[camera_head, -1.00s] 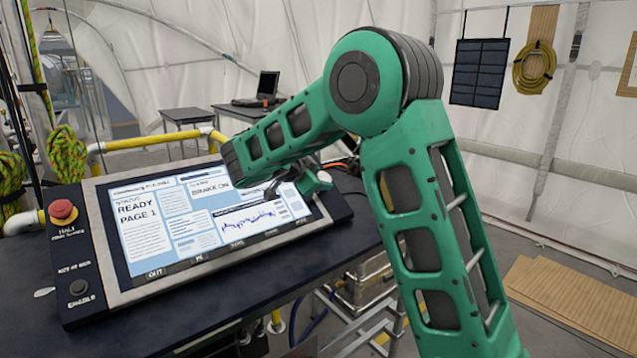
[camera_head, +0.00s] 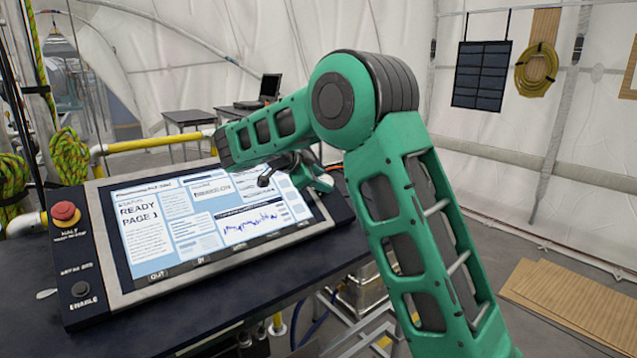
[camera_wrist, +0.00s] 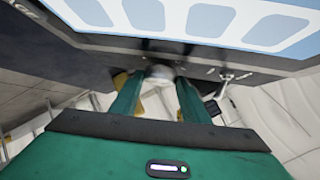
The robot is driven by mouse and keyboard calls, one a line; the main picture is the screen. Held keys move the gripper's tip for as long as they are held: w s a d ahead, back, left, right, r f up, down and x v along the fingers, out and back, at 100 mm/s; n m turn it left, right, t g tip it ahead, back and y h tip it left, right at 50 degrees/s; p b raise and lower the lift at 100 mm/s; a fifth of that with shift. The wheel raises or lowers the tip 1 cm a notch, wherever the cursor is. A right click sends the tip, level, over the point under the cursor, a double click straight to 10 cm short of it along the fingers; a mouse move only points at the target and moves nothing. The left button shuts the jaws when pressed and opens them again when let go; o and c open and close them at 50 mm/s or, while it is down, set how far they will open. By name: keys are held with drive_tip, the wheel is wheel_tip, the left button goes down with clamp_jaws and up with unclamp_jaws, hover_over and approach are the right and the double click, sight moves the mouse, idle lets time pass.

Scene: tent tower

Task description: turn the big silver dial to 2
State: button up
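In the wrist view, my gripper (camera_wrist: 160,78) has its two green fingers apart, pointing at the dark console edge below the screen. A pale, roundish, silvery thing (camera_wrist: 160,71) shows between and just beyond the fingertips; it may be the big silver dial, but it is blurred. I cannot tell whether the fingers touch it. No number or pointer on it is readable. In the head view, no silver dial is plain to see, and my arm hides the console's far right part.
The console screen (camera_head: 165,235) reads "READY PAGE 1". A red stop button (camera_head: 64,212) and an "ENABLE" button (camera_head: 80,289) sit on its left panel. The dark table (camera_head: 110,335) is mostly clear in front. A yellow rail (camera_head: 150,144) runs behind.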

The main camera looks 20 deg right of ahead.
drive_tip(key=o, duration=0.4)
drive_tip(key=shift+w+a+f, duration=0.1)
drive_tip(key=shift+w+a, duration=0.05)
drive_tip(key=shift+a, duration=0.1)
drive_tip(key=shift+d, duration=0.1)
drive_tip(key=v, duration=1.1)
drive_tip(key=shift+f, duration=0.1)
